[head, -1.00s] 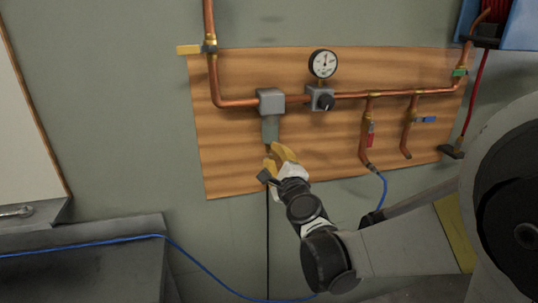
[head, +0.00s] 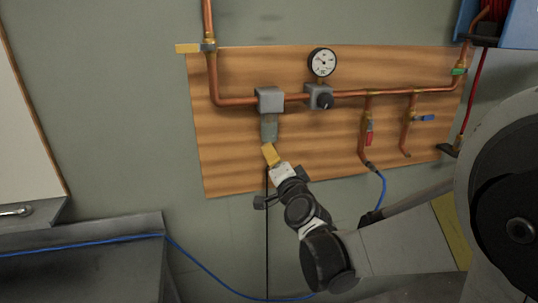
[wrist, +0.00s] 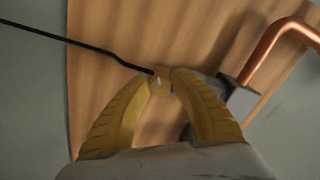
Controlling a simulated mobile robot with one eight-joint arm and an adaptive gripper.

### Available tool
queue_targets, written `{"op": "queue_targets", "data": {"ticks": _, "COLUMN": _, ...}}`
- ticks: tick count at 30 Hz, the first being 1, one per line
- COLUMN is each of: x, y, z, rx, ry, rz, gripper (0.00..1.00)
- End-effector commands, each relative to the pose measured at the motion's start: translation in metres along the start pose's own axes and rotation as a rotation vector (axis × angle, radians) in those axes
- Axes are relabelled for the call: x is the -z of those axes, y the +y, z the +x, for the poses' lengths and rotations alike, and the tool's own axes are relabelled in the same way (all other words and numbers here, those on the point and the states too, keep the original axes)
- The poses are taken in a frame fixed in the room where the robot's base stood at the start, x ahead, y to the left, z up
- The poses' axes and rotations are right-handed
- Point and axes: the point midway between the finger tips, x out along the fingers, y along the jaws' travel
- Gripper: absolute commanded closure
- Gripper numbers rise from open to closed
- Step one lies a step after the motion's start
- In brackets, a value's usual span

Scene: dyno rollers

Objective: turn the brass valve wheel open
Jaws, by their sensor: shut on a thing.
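My gripper (head: 268,147) reaches up from below, just under the bowl. Its two yellow fingers curve in from both sides in the wrist view (wrist: 163,78) and are shut on the brass wheel. Part of the wheel is covered by the fingertips.
A thin black line (wrist: 85,46) leads to the wheel. The wooden board (head: 225,150) carries copper pipe (head: 240,102), a pressure gauge (head: 322,62), a regulator (head: 319,96), a red-handled valve (head: 369,132) and a blue-handled valve (head: 425,118). A blue hose (head: 382,188) hangs right of my arm.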

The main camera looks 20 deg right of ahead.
Motion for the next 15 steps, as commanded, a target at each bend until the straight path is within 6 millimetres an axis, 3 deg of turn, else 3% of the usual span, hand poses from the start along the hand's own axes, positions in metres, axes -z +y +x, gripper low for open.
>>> {"op": "queue_targets", "data": {"ticks": 15, "x": 0.0011, "y": 0.0009, "z": 0.0005, "rx": -0.001, "ry": 0.002, "rz": -0.340, "gripper": 1.00}}
